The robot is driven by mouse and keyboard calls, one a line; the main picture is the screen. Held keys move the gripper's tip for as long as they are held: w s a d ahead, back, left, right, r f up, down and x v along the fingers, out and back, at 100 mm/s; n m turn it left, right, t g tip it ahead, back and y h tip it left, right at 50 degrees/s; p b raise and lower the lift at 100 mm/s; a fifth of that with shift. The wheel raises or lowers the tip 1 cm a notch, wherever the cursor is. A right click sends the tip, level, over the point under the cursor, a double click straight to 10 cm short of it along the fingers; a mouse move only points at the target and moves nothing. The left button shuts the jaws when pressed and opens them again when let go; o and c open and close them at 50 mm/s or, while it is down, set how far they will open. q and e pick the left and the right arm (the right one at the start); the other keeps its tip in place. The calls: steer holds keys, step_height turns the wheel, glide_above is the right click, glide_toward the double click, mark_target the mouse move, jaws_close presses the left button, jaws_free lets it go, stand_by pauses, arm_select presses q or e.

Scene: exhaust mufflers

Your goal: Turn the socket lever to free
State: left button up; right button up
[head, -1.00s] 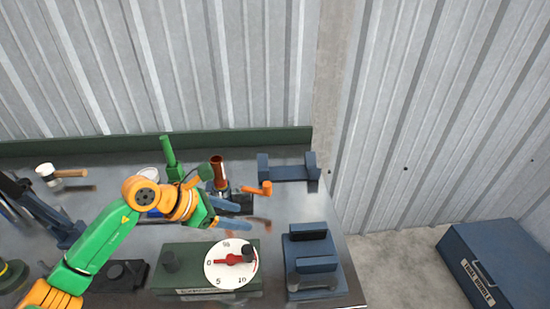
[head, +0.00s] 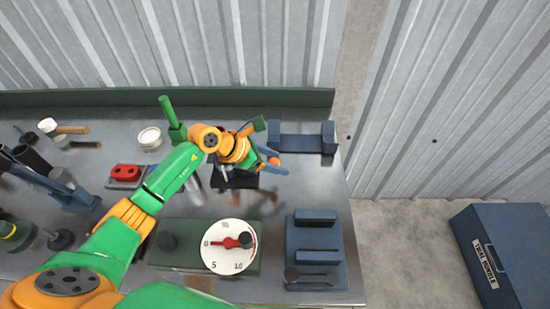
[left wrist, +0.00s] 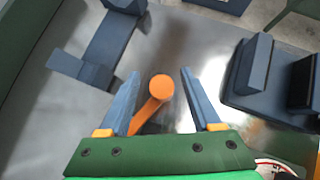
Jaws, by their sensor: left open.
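The orange socket lever (head: 273,161) shows only as a small bit between my left fingers in the head view. In the left wrist view the lever's round orange end (left wrist: 160,88) lies between the two open fingers, with its arm running down and left close to the left finger. My left gripper (head: 276,162) is open around the lever, and its blue fingers (left wrist: 158,75) appear apart in the wrist view. Contact cannot be told. The black socket base (head: 236,181) is partly under my left arm, which hides the rest of the socket. My right gripper is out of view.
A blue cradle (head: 302,137) stands behind and right of the gripper. A green box with a white dial (head: 228,260) and a blue slotted block (head: 316,270) stand in front. A green post (head: 168,112) rises left of the socket. Bare bench lies right of the gripper.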

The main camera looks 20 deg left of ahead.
arm_select(q)
steer(key=shift+s+r, duration=0.15)
steer(key=shift+s, duration=0.05)
steer(key=c, duration=0.8)
jaws_close()
stand_by(0.4)
